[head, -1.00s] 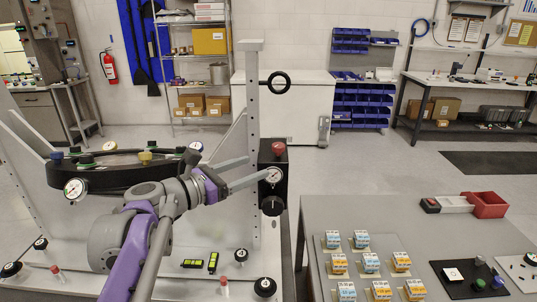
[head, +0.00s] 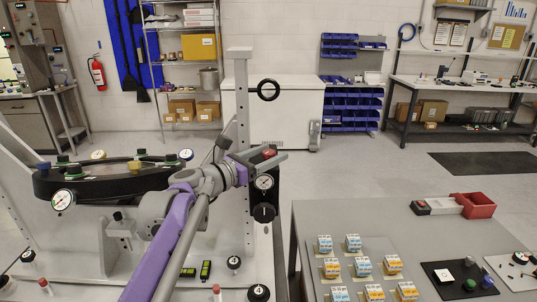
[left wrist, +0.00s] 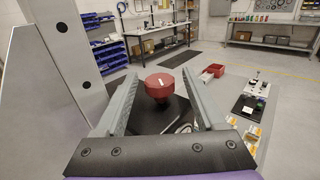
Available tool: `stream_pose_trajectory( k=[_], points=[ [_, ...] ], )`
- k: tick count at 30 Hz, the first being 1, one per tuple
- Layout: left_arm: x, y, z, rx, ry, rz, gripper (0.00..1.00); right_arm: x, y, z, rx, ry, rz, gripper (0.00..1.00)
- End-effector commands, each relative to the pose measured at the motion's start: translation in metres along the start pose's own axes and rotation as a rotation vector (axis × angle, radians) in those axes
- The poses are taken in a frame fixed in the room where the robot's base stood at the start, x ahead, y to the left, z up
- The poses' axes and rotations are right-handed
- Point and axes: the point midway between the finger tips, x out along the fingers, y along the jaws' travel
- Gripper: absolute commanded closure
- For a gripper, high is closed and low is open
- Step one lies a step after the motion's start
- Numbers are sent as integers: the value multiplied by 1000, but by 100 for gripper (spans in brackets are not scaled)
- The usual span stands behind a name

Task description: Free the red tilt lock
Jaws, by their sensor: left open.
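The red tilt lock is a round red knob (head: 269,152) on top of a black block at the right side of the mirror fixture's white post (head: 241,130). In the left wrist view the red knob (left wrist: 159,85) carries a small white mark and sits between the two fingers, with gaps on both sides. My left gripper (head: 275,154) is open at the knob's height, its fingers reaching toward it from the left. Its fingers partly hide the knob and block in the head view. My right gripper is not in view.
A dial gauge (head: 264,182) and a black knob (head: 264,212) are on the block below the red knob. A black ring (head: 268,89) sticks out from the post above. A grey table (head: 440,230) with small boxes stands at right.

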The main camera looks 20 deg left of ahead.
Motion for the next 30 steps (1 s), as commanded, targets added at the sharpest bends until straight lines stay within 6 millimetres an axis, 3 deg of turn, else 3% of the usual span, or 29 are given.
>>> stream_pose_trajectory(
  k=[5,17,23,30],
  points=[
    [0,0,0,0,0,0,29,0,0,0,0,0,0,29],
    [0,0,0,0,0,0,99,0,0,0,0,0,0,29],
    [0,0,1,0,-1,10,100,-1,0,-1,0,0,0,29],
    [1,-2,4,0,-5,156,100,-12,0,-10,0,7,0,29]
  ],
)
